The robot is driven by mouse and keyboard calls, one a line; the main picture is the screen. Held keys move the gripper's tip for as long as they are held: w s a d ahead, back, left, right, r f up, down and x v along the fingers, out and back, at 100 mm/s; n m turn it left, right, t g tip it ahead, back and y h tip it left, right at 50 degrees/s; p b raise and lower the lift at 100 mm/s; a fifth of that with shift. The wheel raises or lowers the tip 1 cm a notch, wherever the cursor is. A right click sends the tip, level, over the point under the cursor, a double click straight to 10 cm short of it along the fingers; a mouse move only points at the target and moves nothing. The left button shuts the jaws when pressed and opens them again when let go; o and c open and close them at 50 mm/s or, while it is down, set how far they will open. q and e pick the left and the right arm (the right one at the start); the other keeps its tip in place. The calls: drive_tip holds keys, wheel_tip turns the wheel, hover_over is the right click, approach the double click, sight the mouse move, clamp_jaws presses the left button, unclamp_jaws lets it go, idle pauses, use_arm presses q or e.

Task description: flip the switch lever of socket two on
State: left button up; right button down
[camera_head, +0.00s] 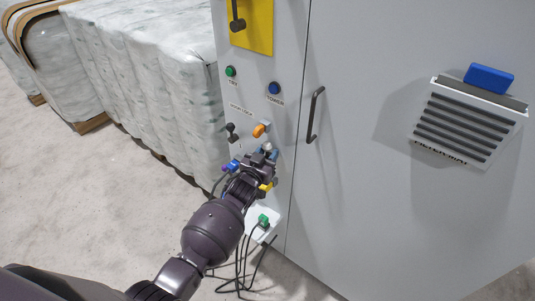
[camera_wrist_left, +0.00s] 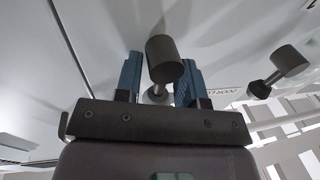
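My left gripper (camera_head: 265,153) is at the cabinet's front, low on the narrow panel. In the left wrist view its two blue fingers (camera_wrist_left: 158,82) stand apart. A dark lever with a cylindrical knob (camera_wrist_left: 165,59) shows between and in front of them, overlapping the right finger. I cannot tell whether they touch. In the head view the gripper largely hides that lever. A second dark lever (camera_head: 232,131), marked 1, stands to its left; a similar lever shows at the right of the wrist view (camera_wrist_left: 278,72). My right gripper is not in view.
An orange knob (camera_head: 261,129) is just above the gripper. A green button (camera_head: 230,71), a blue button (camera_head: 274,88) and a door handle (camera_head: 315,115) are on the cabinet. A green plug (camera_head: 263,220) and hanging cables are below. Wrapped bales (camera_head: 150,80) stand at left.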

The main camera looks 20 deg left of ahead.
use_arm(q)
drive_tip(key=s+a+p, duration=0.1)
drive_tip(key=s, duration=0.9)
drive_tip(key=shift+s+a+f+p, duration=0.15)
drive_tip(key=shift+s+a+p, duration=0.15)
drive_tip(key=shift+s, duration=0.05)
drive_tip(key=shift+f, duration=0.1)
drive_tip(key=s+a+f+g+y, duration=0.1)
drive_tip(key=s+a+f+g, duration=0.2)
drive_tip(key=s, duration=1.1)
drive_tip(key=s+a+f+n+g+y, duration=0.1)
drive_tip(key=s+a+f+g+y, duration=0.1)
drive_tip(key=s, duration=1.1)
drive_tip(key=shift+s+a+f+g, duration=0.35)
drive_tip(key=shift+a+f+g, duration=0.3)
drive_tip(key=shift+f+g, duration=0.35)
drive_tip(key=shift+r, duration=0.15)
